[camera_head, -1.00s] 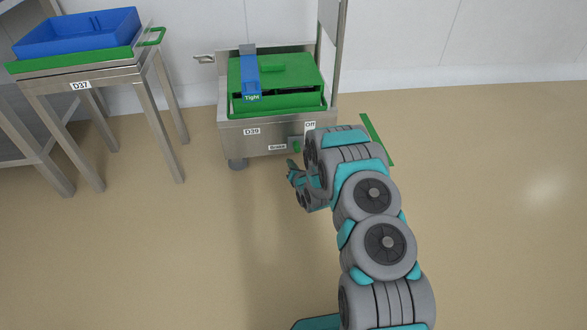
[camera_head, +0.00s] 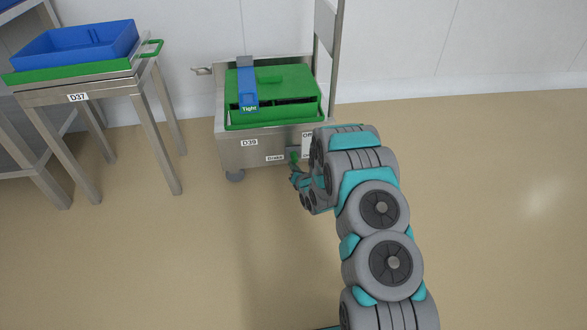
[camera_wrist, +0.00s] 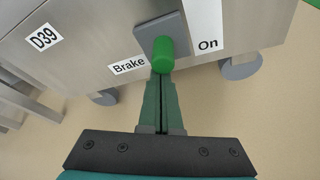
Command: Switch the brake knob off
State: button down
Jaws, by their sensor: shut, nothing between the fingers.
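The green brake knob (camera_wrist: 162,55) sits on a grey plate (camera_wrist: 178,27) on the front of the steel cart marked D39 (camera_wrist: 95,45). A "Brake" label (camera_wrist: 129,65) is to its left, and a white label reading "On" (camera_wrist: 208,43) at its lower end is to its right. In the head view the knob (camera_head: 294,156) shows small, left of my arm. My gripper (camera_wrist: 160,78) is shut and empty. Its fingertips are just below the knob's lower end in the wrist view; I cannot tell if they touch it. The gripper (camera_head: 296,171) also shows in the head view.
The cart carries a green crate (camera_head: 300,112) with a blue strap (camera_head: 247,85) labelled "Tight". A steel table marked D37 (camera_head: 115,93) with a blue tray (camera_head: 75,45) stands to the left. The floor in front and to the right is clear.

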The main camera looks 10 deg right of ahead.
jog(key=shift+r+b, duration=0.55)
jog(key=shift+r, duration=2)
notch_tip(320, 180, down, 4)
jog(key=a, duration=0.2)
jog(key=v, duration=1)
jog(key=shift+r, duration=0.15)
